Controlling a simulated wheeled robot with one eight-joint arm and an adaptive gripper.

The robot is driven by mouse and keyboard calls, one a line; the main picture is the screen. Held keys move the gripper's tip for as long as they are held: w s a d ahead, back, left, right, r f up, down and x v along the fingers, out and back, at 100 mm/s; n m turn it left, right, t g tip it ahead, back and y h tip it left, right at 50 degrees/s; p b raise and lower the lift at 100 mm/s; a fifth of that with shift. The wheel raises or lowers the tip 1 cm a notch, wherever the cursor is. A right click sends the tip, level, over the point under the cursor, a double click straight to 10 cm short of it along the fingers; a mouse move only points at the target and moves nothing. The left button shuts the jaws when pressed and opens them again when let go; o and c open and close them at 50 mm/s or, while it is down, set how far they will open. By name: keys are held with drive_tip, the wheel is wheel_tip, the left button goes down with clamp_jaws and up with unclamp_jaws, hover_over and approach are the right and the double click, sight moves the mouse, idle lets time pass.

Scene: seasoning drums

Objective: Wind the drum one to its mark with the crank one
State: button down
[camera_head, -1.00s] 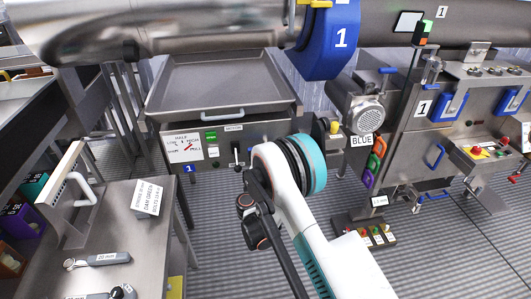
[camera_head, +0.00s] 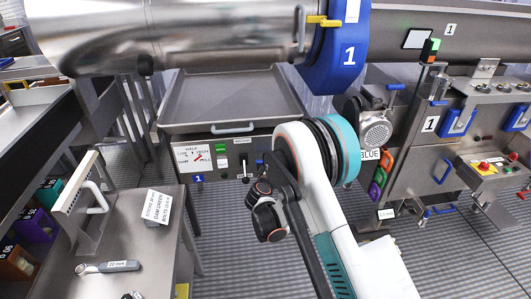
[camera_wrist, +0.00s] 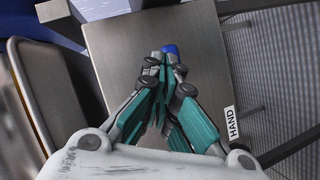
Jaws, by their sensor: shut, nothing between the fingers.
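Drum one is a large shiny steel cylinder (camera_head: 200,35) across the top of the head view. A blue ring marked 1 (camera_head: 335,65) circles its right end. A yellow pointer (camera_head: 325,20) lies at the ring, with a white patch on the ring just right of it. I cannot pick out crank one for certain. My gripper (camera_wrist: 165,58) shows in the wrist view, teal and grey, with its fingers closed together and empty. A small blue knob (camera_wrist: 170,48) shows just beyond the fingertips; contact is unclear. In the head view my arm hides the gripper.
A steel tray (camera_head: 230,95) lies under the drum above a control panel (camera_head: 195,157). A bench with a wrench (camera_head: 108,267) stands at left. Machine panels with blue handles (camera_head: 458,122) stand at right. A HAND label (camera_wrist: 231,122) sits right of the fingers.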

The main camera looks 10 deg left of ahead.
drive_tip(key=s+a+r+m+g+y+p, duration=0.1)
drive_tip(key=s+r+m+g+y+p, duration=0.2)
drive_tip(key=r, duration=0.4)
drive_tip(key=a+r+m+g+y+p, duration=0.2)
drive_tip(key=r+m+g+p, duration=0.1)
drive_tip(key=r+m, duration=0.3)
drive_tip(key=b, duration=0.4)
hover_over(265, 162)
wheel_tip(265, 162, down, 9)
drive_tip(key=shift+f, duration=0.9)
